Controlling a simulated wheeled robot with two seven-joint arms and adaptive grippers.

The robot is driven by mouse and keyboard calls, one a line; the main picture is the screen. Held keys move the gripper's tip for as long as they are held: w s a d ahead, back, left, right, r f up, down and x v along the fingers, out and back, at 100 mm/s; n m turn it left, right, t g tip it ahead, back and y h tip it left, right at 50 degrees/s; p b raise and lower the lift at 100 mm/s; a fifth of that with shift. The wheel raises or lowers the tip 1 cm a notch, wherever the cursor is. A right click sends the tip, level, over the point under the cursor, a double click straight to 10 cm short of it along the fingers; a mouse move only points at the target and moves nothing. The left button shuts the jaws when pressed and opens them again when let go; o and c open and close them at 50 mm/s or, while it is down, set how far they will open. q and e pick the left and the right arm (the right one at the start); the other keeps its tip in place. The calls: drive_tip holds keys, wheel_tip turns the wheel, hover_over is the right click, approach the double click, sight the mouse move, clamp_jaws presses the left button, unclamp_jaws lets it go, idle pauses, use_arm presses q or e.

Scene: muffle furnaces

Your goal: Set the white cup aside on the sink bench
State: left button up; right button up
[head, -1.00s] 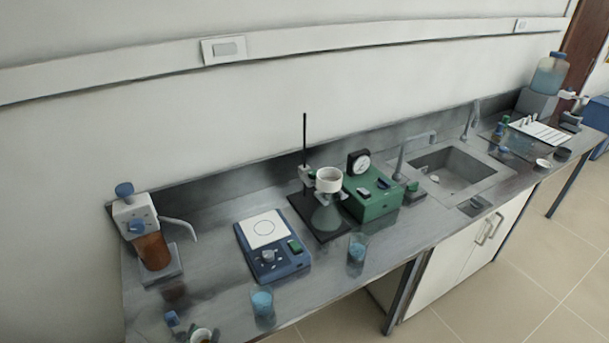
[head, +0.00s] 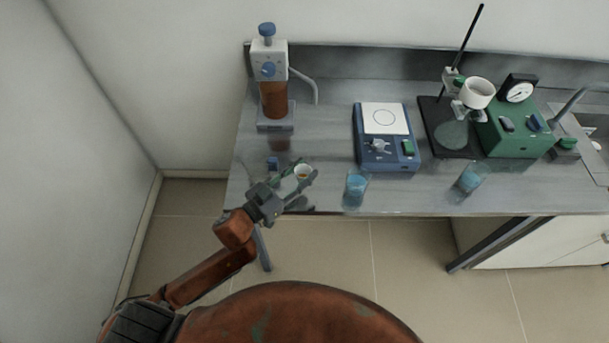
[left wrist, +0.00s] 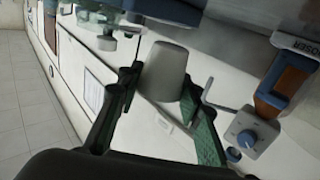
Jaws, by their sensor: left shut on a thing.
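The white cup (head: 302,172), with something brownish inside, is at the front left of the bench (head: 330,100). My left gripper (head: 295,186) is shut on it. In the left wrist view the cup (left wrist: 167,70) sits between the green fingers of the left gripper (left wrist: 160,88), and looks pale grey there. I cannot tell whether the cup touches the bench top. The sink (head: 590,130) shows only in part at the right edge of the head view. My right gripper is not in view.
An amber dispenser bottle (head: 274,98) stands behind the cup, with a small blue-capped item (head: 272,163) nearby. To the right are a blue hotplate (head: 385,158), two beakers of blue liquid (head: 355,188) (head: 472,178), a filter stand (head: 455,140) and a green pump (head: 515,135).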

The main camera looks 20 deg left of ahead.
sight(303, 175)
use_arm(q)
drive_tip(key=w+f, duration=0.2)
drive_tip(key=shift+w+a+f+b, duration=0.15)
drive_tip(key=shift+a+f+b, duration=0.15)
drive_tip(key=shift+f+b, duration=0.1)
drive_tip(key=f, duration=0.1)
drive_tip(key=f+b, duration=0.1)
drive_tip(key=f, duration=0.1)
drive_tip(key=shift+w+a+f, duration=0.1)
drive_tip(key=shift+w+f, duration=0.2)
drive_tip(key=shift+f, duration=0.25)
drive_tip(key=o, duration=1.1)
drive_tip(key=shift+c, duration=0.2)
drive_tip(key=shift+r, duration=0.2)
drive_tip(key=v, duration=1.2)
drive_tip(key=shift+p, duration=0.4)
